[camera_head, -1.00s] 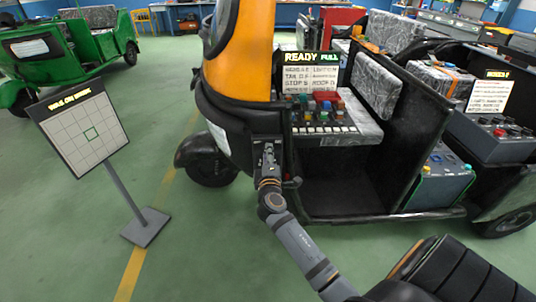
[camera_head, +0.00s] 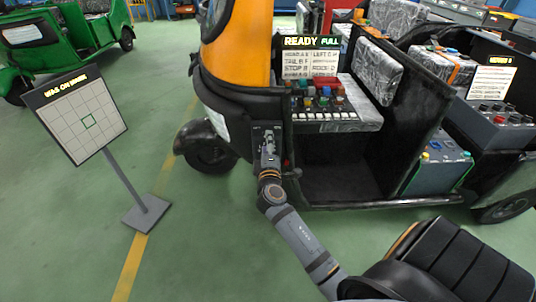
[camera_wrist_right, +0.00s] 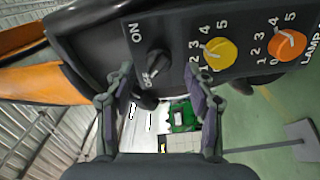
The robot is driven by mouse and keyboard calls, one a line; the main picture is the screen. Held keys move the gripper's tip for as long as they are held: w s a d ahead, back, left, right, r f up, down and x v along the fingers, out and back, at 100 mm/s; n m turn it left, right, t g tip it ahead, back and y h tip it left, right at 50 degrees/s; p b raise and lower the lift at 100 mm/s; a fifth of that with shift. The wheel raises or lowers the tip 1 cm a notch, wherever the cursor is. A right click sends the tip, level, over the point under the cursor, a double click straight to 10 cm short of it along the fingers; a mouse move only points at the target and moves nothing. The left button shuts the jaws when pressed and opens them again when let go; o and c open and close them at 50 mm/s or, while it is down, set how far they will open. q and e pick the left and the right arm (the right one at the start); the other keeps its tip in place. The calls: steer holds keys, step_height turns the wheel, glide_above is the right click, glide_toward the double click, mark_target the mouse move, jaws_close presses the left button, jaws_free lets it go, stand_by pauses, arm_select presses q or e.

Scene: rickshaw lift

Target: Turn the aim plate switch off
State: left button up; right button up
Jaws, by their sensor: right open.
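A black knob switch (camera_wrist_right: 155,65) marked ON and OFF is on a black panel (camera_wrist_right: 95,22) in the right wrist view. Its exact setting is hard to tell. My right gripper (camera_wrist_right: 164,76) is open, with the knob appearing between its fingertips; I cannot tell whether they touch it. In the head view the right gripper (camera_head: 267,134) is at the rickshaw's dark front side, hiding the knob. The aim plate (camera_head: 82,115), a white gridded board with a green square, stands on a post at left. My left gripper is out of view.
A yellow dial (camera_wrist_right: 219,52) and an orange dial (camera_wrist_right: 288,44) sit right of the knob. The rickshaw (camera_head: 237,60) has a button console (camera_head: 325,103) under a READY sign (camera_head: 311,42). Green floor (camera_head: 70,220) is clear around the aim plate's post.

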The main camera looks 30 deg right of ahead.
steer(key=v, duration=1)
steer(key=s+a+f+g+y+p, duration=0.1)
steer(key=a+f+g+y+p, duration=0.1)
steer(key=f, duration=0.9)
steer(key=s+a+f+g+y+p, duration=0.1)
steer(key=a+f+g+y, duration=0.15)
steer(key=f, duration=0.75)
steer(key=s+a+f+m+g+y+p, duration=0.1)
steer(key=s+f, duration=0.3)
steer(key=f, duration=0.3)
steer(key=s+a+f+m+g+y+p, duration=0.1)
steer(key=s+f+g, duration=0.1)
steer(key=s+f, duration=0.3)
steer(key=s+d+f+m+g+p, duration=0.1)
steer(key=s+f+m+g, duration=0.1)
steer(key=s+f, duration=0.3)
steer(key=s+d+f+m+g+y+p, duration=0.1)
steer(key=s+f, duration=0.4)
steer(key=s, duration=0.8)
steer(key=s+d+f+m+g+y+p, duration=0.1)
steer(key=s+d+f+m+g, duration=0.1)
steer(key=s, duration=0.7)
step_height(320, 180, down, 3)
steer(key=shift+s+f+m+g, duration=0.1)
steer(key=shift+s+m+g, duration=0.15)
steer(key=shift+m+g, duration=0.8)
